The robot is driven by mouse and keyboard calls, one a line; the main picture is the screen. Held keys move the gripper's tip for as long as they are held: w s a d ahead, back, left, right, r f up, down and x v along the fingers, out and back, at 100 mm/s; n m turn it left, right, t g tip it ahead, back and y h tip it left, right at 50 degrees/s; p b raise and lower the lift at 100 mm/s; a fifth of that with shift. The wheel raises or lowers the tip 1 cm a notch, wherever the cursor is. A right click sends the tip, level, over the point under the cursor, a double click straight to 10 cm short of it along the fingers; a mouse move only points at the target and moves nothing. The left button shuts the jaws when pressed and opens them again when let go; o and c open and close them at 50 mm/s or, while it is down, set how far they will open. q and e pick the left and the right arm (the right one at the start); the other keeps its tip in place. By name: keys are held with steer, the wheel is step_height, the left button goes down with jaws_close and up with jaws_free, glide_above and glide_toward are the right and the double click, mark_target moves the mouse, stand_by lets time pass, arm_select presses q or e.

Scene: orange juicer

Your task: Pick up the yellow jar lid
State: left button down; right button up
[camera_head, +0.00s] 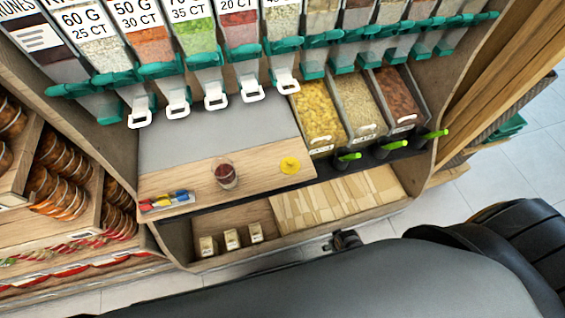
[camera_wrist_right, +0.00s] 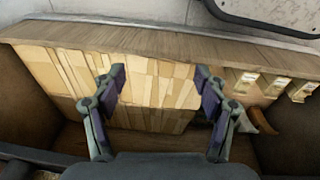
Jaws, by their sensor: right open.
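The yellow jar lid (camera_head: 290,165) lies flat on the wooden counter in the head view, near its front edge. A glass jar with dark red contents (camera_head: 224,175) stands to its left. My right gripper (camera_wrist_right: 160,85) is open in the right wrist view, with nothing between its fingers. It faces the lower shelf with the wooden-patterned panel (camera_wrist_right: 145,60), and the lid is not in that view. In the head view a small dark part (camera_head: 346,240), probably of this gripper, shows below the shelf, apart from the lid. My left gripper is not in view.
Dispensers with white handles (camera_head: 216,102) hang above the counter. Open bins (camera_head: 318,112) and green-handled scoops (camera_head: 350,157) are right of the lid. Small packets (camera_head: 231,239) stand on the lower shelf.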

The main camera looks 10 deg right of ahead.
steer(key=w+r+p, duration=0.1)
steer(key=w+r, duration=0.7)
steer(key=r, duration=0.1)
step_height(320, 180, up, 25)
steer(key=n+y+p, duration=0.2)
steer(key=n+p, duration=0.1)
steer(key=n, duration=0.7)
glide_above(291, 163)
steer(key=d, duration=0.1)
steer(key=shift+g, duration=0.4)
steer(key=f, duration=0.7)
steer(key=a+f, duration=0.1)
steer(key=f, duration=0.2)
steer(key=shift+w+f, duration=0.15)
steer(key=shift+w, duration=0.1)
steer(key=shift+s, duration=0.1)
steer(key=c, duration=1.2)
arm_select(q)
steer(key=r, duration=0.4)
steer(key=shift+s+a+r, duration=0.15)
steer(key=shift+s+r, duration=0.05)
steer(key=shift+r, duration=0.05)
arm_select(e)
steer(key=shift+s, duration=0.15)
jaws_close()
